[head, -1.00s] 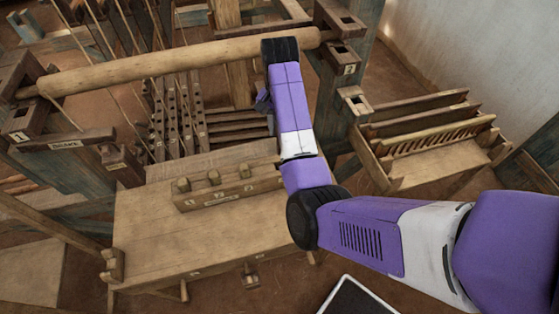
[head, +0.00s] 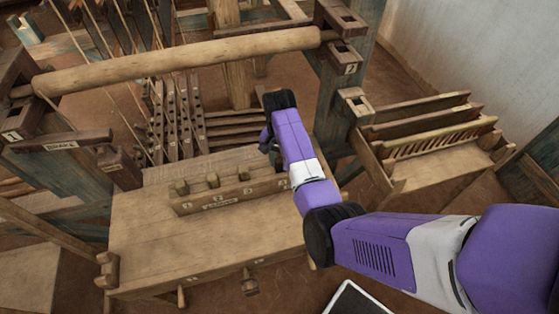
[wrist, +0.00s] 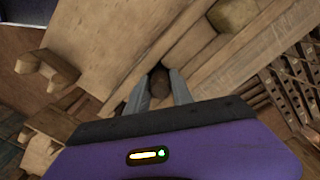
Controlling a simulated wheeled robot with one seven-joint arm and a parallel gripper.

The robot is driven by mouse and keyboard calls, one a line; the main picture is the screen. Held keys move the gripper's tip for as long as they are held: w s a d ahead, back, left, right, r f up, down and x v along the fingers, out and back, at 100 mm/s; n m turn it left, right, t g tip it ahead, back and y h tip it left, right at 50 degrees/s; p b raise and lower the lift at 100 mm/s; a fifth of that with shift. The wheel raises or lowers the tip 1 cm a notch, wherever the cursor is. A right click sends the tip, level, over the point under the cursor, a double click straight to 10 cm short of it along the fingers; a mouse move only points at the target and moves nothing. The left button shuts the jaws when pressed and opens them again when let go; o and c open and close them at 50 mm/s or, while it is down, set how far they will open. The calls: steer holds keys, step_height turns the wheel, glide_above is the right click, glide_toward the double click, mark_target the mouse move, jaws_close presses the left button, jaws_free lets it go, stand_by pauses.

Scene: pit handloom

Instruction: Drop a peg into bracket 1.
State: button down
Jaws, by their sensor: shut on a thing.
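My gripper (wrist: 157,92) is shut on a peg (wrist: 158,79), whose dark rounded end shows between the two grey fingers in the wrist view. In the head view my gripper (head: 268,145) is at the right end of the peg rack (head: 225,196), mostly hidden behind my wrist. Whether the held peg is still in the rack cannot be told. A dark wooden bracket (head: 22,120) with a plate that seems to read 1 is at the far left of the loom.
The rack stands on a wooden bench (head: 160,245). A thick round beam (head: 180,60) spans the loom behind it, with cords and dark treadles beyond. A similar bracket marked 2 (head: 343,52) is at the beam's right end. A slatted wooden rack (head: 430,140) stands at right.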

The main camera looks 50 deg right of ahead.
steer(key=shift+f, duration=0.15)
steer(key=shift+f, duration=0.15)
steer(key=shift+f, duration=0.15)
steer(key=c, duration=1.1)
jaws_free()
steer(key=shift+b, duration=0.65)
steer(key=r, duration=0.5)
steer(key=r+b, duration=0.1)
steer(key=r, duration=0.2)
steer(key=shift+d, duration=0.25)
